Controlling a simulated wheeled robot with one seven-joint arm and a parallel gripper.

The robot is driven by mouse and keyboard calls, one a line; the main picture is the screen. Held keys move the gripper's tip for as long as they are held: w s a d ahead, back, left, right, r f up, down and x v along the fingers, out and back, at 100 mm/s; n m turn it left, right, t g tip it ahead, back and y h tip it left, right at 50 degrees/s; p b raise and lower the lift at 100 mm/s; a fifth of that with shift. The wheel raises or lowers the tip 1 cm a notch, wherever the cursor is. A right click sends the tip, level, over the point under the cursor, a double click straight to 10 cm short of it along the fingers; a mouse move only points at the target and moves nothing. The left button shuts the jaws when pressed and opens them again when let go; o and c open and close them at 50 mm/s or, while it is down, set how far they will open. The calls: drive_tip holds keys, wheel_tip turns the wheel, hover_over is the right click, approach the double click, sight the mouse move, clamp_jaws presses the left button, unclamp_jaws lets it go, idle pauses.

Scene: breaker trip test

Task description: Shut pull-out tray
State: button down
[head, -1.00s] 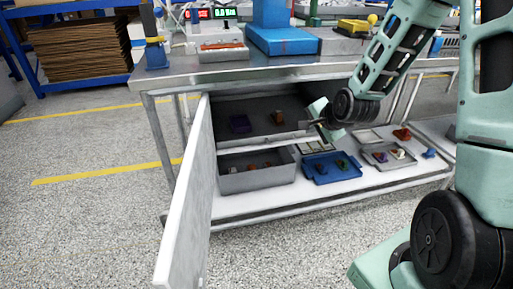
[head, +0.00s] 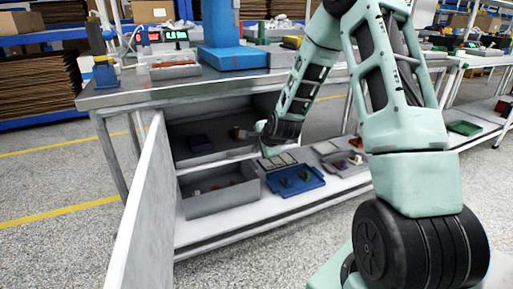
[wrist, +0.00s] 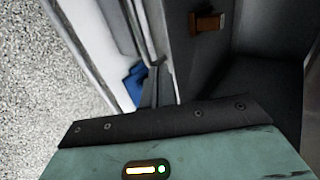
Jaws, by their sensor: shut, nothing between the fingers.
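The pull-out tray (head: 215,161) appears to be the dark upper one in the open cabinet under the bench. My gripper (head: 262,130) is shut and empty at the right front of this tray. In the wrist view my gripper's dark fingers (wrist: 157,88) are close to the grey tray front, and the brown block (wrist: 207,22) lies beyond. Contact is unclear.
The cabinet door (head: 145,215) stands open on the left. A grey bin (head: 222,199) with small items sits below the tray. A blue tray (head: 295,181) lies on the lower shelf to the right. The floor in front is clear.

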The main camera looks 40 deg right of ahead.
drive_tip(key=shift+w+d, duration=0.25)
drive_tip(key=shift+w, duration=0.75)
drive_tip(key=shift+w+d, duration=0.1)
drive_tip(key=shift+w, duration=0.2)
drive_tip(key=w, duration=0.2)
drive_tip(key=w+d, duration=0.1)
drive_tip(key=w, duration=0.1)
drive_tip(key=shift+p, duration=0.4)
drive_tip(key=shift+s, duration=0.1)
